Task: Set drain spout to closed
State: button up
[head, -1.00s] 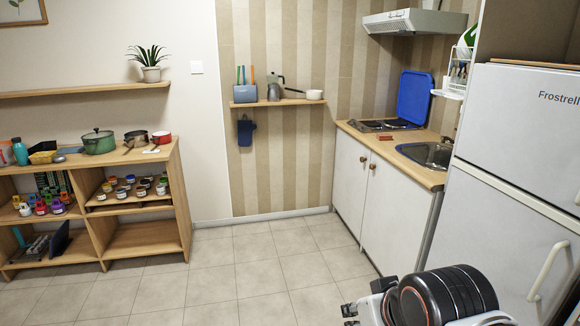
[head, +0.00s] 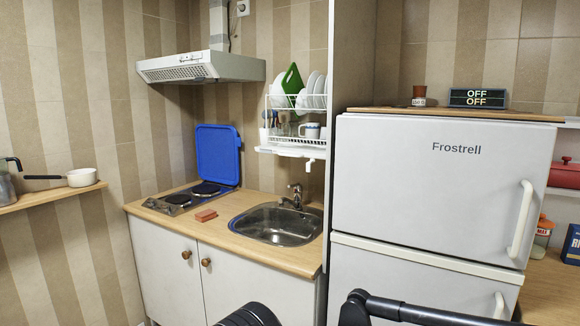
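A small white drain spout (head: 310,165) hangs below the right end of the white drip tray (head: 291,152) under the dish rack. It is too small here to tell whether it is open or closed. The dish rack (head: 297,103) is mounted above the sink, beside the tall panel next to the fridge. Only black parts of my arm show along the bottom edge. My gripper is not in view, and nothing of mine touches the spout.
The sink (head: 277,224) with its tap (head: 295,197) lies below the rack. A hob (head: 190,198) with a raised blue lid (head: 218,155) is left of it. A red sponge-like block (head: 205,216) lies on the counter. The fridge (head: 440,190) stands close on the right.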

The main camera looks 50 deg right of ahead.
aim_at(308, 165)
jog(key=i+l+z, duration=0.1)
jog(key=i+z, duration=0.5)
jog(key=z, duration=0.25)
jog(key=i+j+z, duration=0.1)
jog(key=i+z, duration=0.15)
jog(key=z, duration=0.15)
jog(key=i+j+z, duration=0.15)
jog(key=i+z, duration=0.25)
jog(key=i+j+z, duration=0.15)
jog(key=i+z, duration=0.15)
jog(key=z, duration=0.15)
